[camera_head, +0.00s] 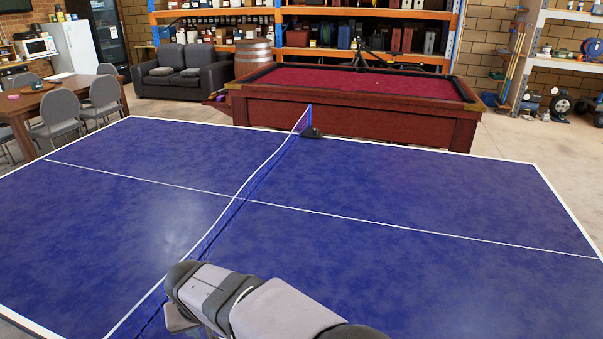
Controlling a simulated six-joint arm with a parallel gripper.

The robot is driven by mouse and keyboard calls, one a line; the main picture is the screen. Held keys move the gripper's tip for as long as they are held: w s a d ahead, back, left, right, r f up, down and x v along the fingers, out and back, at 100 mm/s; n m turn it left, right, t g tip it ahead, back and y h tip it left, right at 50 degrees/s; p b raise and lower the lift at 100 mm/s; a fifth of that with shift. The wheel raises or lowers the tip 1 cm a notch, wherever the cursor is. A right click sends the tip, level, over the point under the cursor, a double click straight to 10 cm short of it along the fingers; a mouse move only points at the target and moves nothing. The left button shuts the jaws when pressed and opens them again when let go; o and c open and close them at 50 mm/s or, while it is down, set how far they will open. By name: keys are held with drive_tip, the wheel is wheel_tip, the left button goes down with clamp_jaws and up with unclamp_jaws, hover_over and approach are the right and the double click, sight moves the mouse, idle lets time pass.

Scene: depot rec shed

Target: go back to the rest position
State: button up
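Part of my arm (265,303) shows at the bottom middle of the head view, grey with dark joint rings. It reaches in from the lower right over the blue table tennis table (420,240). It ends in a dark rounded joint near the net, and a lighter piece shows just below that joint. The fingers of my gripper do not show, so I cannot see whether it holds anything.
A net (262,172) with a white top band crosses the table, ending at a dark clamp (312,132). The tabletop shows no loose objects. A red pool table (350,112) stands behind. Grey chairs (60,112) and a dark sofa (186,72) are at the left.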

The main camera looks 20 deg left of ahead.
drive_tip(key=w+d+r+m+g+h+p, duration=0.1)
drive_tip(key=w+d+r+m+p, duration=0.15)
drive_tip(key=d, duration=1.05)
drive_tip(key=w+d+r+m+h+p, duration=0.1)
drive_tip(key=w+d, duration=0.3)
drive_tip(key=d, duration=1)
drive_tip(key=s+d+m+g+p, duration=0.1)
drive_tip(key=s+d+m+p, duration=0.1)
drive_tip(key=s+d, duration=0.4)
drive_tip(key=s+d+m+g+p, duration=0.1)
drive_tip(key=s+d, duration=0.6)
drive_tip(key=d, duration=0.7)
drive_tip(key=shift+m+g+p, duration=0.3)
drive_tip(key=shift+m+p, duration=0.05)
drive_tip(key=shift+m, duration=0.2)
